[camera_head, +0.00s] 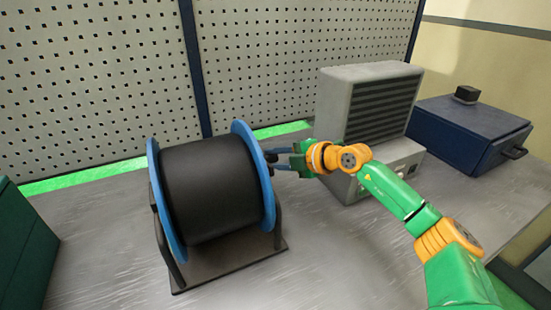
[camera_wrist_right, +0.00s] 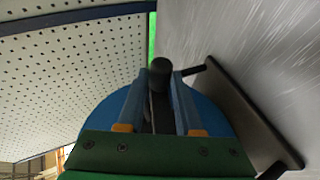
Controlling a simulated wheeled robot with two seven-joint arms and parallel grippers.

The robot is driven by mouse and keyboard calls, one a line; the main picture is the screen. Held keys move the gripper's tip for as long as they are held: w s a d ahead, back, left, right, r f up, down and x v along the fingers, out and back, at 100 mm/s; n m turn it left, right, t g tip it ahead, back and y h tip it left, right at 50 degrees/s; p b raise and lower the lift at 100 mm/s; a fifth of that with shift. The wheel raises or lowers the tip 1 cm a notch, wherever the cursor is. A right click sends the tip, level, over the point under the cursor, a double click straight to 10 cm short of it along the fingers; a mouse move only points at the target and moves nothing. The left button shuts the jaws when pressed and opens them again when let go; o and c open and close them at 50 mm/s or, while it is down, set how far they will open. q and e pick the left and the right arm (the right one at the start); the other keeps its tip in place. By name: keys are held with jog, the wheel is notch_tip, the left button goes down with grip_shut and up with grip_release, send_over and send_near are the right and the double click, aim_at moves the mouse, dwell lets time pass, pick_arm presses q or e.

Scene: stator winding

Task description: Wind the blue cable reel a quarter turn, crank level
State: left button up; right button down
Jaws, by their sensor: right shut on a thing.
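The cable reel (camera_head: 212,190) has blue flanges and a drum wound with black cable, and sits in a dark stand (camera_head: 230,265) on the workbench. My right gripper (camera_head: 278,160) reaches in from the right, at the reel's right flange. In the right wrist view the gripper (camera_wrist_right: 160,92) is shut on the dark crank handle (camera_wrist_right: 161,68), whose round end shows between the fingers. The blue flange (camera_wrist_right: 215,118) shows behind the fingers. The crank arm is mostly hidden, so its angle cannot be told. My left gripper is not in view.
A grey louvred unit (camera_head: 367,110) stands close behind my right arm. A blue box (camera_head: 465,130) with a small black object on top is farther right. A dark green box (camera_head: 22,250) is at the left edge. A perforated panel (camera_head: 90,80) closes the back. The bench front is clear.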

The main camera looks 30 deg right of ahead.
dwell(0.7)
jog(key=t+b, duration=0.1)
jog(key=b, duration=0.1)
jog(key=t+b, duration=0.1)
jog(key=b, duration=0.1)
jog(key=shift+r+n+t, duration=0.2)
jog(key=shift+n+t, duration=0.1)
jog(key=shift+n, duration=0.1)
jog(key=shift+r+b, duration=0.3)
jog(key=shift+r, duration=0.05)
jog(key=shift+r+t, duration=0.2)
jog(key=shift+t, duration=0.1)
jog(key=c, duration=0.6)
grip_release()
jog(key=shift+d, duration=0.1)
jog(key=b+v, duration=0.6)
jog(key=v, duration=0.1)
